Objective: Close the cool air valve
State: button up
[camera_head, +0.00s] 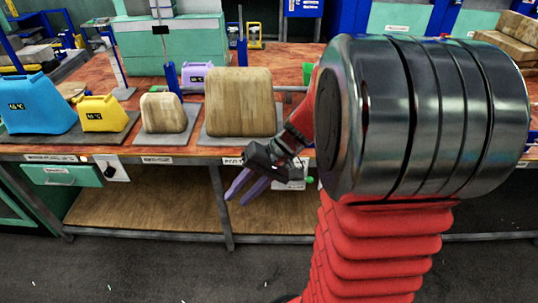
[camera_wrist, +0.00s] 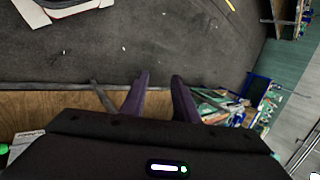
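No part in view can be surely told as the cool air valve. My gripper (camera_head: 236,200) hangs in front of the workbench edge, fingers pointing down and left. In the wrist view, its two purple fingers (camera_wrist: 160,76) stand apart with nothing between them, so it is open and empty. A small green part (camera_head: 310,180) shows beside a pale box under the bench edge, just right of my gripper and partly behind my arm. A green part also shows at the left edge of the wrist view (camera_wrist: 3,149); its kind is unclear.
The wooden workbench (camera_head: 215,151) holds a blue block (camera_head: 38,105), a yellow block (camera_head: 101,113) and wooden blocks (camera_head: 240,100) on grey plates. A black switch-like part (camera_head: 117,171) is on the bench front at left. Below is a shelf (camera_head: 150,205). The dark floor (camera_head: 150,265) in front is clear.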

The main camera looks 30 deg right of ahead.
jog(key=w+d+f+m+t+y, duration=0.1)
jog(key=w+d+f+m+t, duration=0.25)
jog(key=d+f, duration=0.4)
jog(key=w+d+f+m+t+y, duration=0.1)
jog(key=w+d+f+m+t, duration=0.2)
jog(key=d, duration=0.7)
jog(key=s+d+f+m+t+h, duration=0.3)
jog(key=d+f, duration=0.4)
jog(key=d, duration=0.1)
jog(key=s+d+f+m+t+h, duration=0.3)
jog(key=d+f+t, duration=0.1)
jog(key=d+f, duration=0.3)
jog(key=shift+d, duration=0.7)
jog(key=shift+s, duration=0.1)
jog(key=x, duration=1.3)
jog(key=shift+w+f, duration=0.1)
jog(key=shift+w, duration=0.3)
grip_shut()
